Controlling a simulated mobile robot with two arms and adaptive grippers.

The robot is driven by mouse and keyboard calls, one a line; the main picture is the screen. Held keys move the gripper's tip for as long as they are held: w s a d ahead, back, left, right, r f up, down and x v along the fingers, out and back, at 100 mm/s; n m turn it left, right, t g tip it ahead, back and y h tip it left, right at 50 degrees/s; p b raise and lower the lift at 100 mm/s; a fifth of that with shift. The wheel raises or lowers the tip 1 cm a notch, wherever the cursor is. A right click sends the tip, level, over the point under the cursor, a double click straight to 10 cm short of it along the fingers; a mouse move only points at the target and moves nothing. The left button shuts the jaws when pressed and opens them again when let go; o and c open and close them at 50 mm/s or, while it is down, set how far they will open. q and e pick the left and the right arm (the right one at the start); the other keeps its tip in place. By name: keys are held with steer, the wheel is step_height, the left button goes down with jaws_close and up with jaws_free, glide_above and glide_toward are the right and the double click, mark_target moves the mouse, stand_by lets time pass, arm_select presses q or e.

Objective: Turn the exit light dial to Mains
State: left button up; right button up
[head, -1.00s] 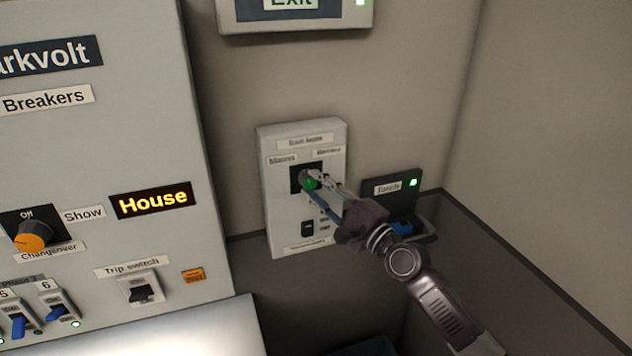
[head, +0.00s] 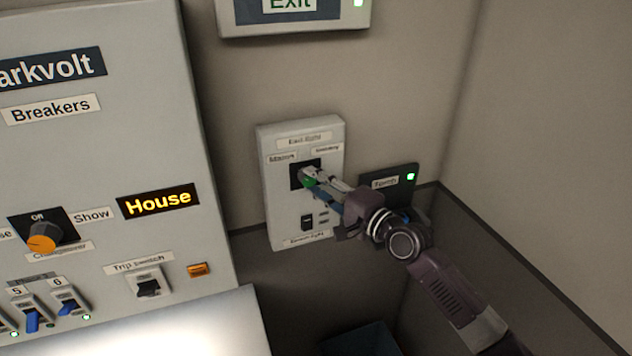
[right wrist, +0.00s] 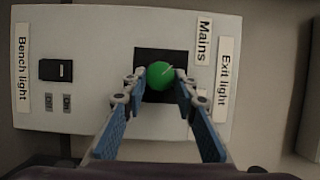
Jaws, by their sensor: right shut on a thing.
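The exit light dial is a round green knob on a black square in the right wrist view (right wrist: 160,74); a little of its green shows in the head view (head: 308,182). The Mains label (right wrist: 203,41) is at the upper right of the knob in the wrist view. A pale line on the knob slants up and right, roughly toward that label. The opposite label is mostly hidden by a finger. My right gripper (right wrist: 161,82) is shut on the dial, one finger on each side; it also shows in the head view (head: 312,180). My left gripper is not in view.
The same plate (head: 277,220) carries a black bench light switch (right wrist: 55,70). A dark torch holder (head: 402,174) is close behind my right wrist. The large breaker panel (head: 110,140) stands left, and the exit sign (head: 293,15) is above.

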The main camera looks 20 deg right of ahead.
steer(key=shift+f, duration=0.1)
steer(key=o, duration=1.2)
steer(key=shift+c, duration=0.2)
steer(key=shift+s, duration=0.1)
steer(key=shift+s+d, duration=0.2)
steer(key=shift+s, duration=0.1)
steer(key=v, duration=1.1)
steer(key=shift+s, duration=0.1)
